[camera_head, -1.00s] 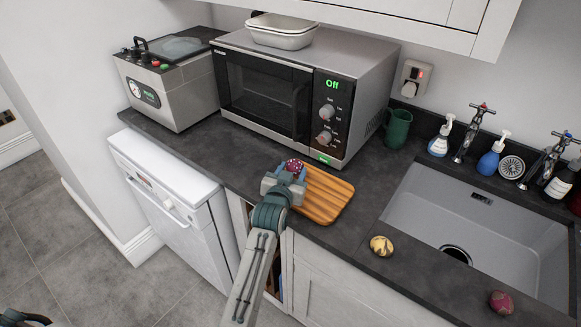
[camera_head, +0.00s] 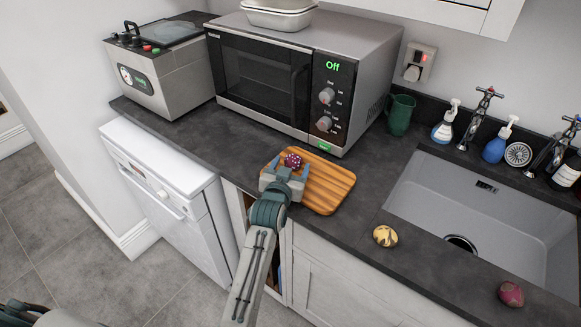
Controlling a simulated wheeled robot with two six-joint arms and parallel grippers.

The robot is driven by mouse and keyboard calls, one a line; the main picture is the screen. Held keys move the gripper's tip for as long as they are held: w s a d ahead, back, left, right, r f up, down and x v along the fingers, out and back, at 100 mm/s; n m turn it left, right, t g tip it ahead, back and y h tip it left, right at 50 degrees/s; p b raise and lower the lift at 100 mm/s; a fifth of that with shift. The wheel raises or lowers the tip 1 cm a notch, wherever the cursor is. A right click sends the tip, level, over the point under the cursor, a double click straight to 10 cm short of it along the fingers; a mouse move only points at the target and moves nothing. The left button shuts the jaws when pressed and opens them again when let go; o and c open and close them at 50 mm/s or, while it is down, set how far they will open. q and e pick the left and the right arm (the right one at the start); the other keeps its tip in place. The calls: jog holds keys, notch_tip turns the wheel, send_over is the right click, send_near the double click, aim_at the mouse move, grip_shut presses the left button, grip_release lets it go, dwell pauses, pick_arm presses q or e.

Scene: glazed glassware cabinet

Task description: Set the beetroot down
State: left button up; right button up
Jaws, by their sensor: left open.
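A dark magenta beetroot (camera_head: 293,160) with pale specks rests on the left part of a striped wooden cutting board (camera_head: 331,188), near its back left corner. My left gripper (camera_head: 288,167) reaches over the board's front left edge. Its jaws are open, one finger on either side of the beetroot. The gripper's body hides the near side of the beetroot, so I cannot tell whether a finger touches it. My right gripper is not in view.
A yellow mottled vegetable (camera_head: 385,236) and a reddish one (camera_head: 511,293) lie near the counter's front edge. A microwave (camera_head: 262,85) stands behind the board, a green mug (camera_head: 400,115) beside it. The sink (camera_head: 485,210) is on the right. Dark counter (camera_head: 200,140) is clear left of the board.

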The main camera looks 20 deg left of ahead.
pick_arm(q)
jog(key=shift+s, duration=0.1)
jog(key=s+r+p, duration=0.1)
jog(key=s+p, duration=0.6)
jog(key=s, duration=0.4)
jog(key=shift+s+r+p, duration=0.3)
